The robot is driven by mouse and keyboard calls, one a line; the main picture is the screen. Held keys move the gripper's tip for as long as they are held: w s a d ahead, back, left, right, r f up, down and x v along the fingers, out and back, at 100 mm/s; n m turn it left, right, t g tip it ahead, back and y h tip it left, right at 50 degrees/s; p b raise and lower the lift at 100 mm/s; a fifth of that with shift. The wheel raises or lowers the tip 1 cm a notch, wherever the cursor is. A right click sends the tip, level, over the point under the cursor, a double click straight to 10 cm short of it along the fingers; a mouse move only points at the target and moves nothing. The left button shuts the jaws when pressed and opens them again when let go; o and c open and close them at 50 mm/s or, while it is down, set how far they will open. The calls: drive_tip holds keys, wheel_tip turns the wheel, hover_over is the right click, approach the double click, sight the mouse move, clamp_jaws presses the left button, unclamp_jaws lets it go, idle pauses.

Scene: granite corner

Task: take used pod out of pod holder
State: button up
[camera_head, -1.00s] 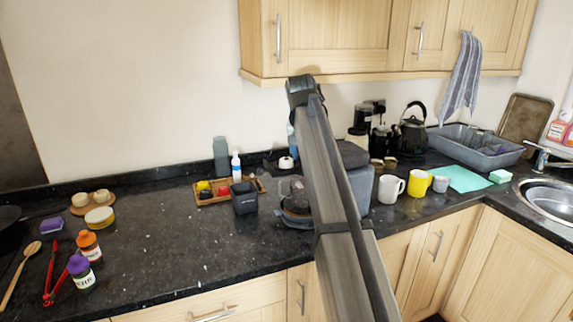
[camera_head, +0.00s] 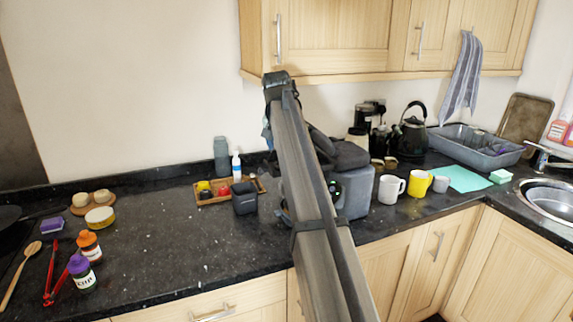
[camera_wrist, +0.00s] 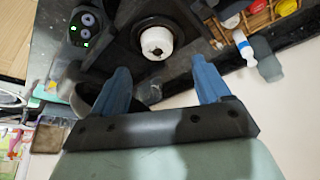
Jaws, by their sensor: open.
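In the wrist view, a white round piece with a dark centre, which looks like the used pod (camera_wrist: 157,42), sits in a dark round holder (camera_wrist: 133,32). My gripper (camera_wrist: 160,70) is open, its two blue fingers apart and nothing between them. The fingers point toward the holder, one on either side of the pod's line, with the pod beyond the tips. In the head view my arm hides the pod and most of the gripper. The grey coffee machine (camera_head: 354,192) stands right of my arm, and its panel with green lights (camera_wrist: 84,30) shows in the wrist view.
A dark open bin (camera_head: 245,198) stands left of my arm, in front of a wooden tray (camera_head: 212,199) with coloured pods. A white bottle (camera_head: 236,167) and a grey canister (camera_head: 221,156) stand behind. Mugs (camera_head: 391,188) are right of the machine. The counter's left-centre is clear.

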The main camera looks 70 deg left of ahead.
drive_tip(key=shift+d+x, duration=0.2)
drive_tip(key=shift+x, duration=2.5)
drive_tip(key=shift+f, duration=0.1)
drive_tip(key=c, duration=1.1)
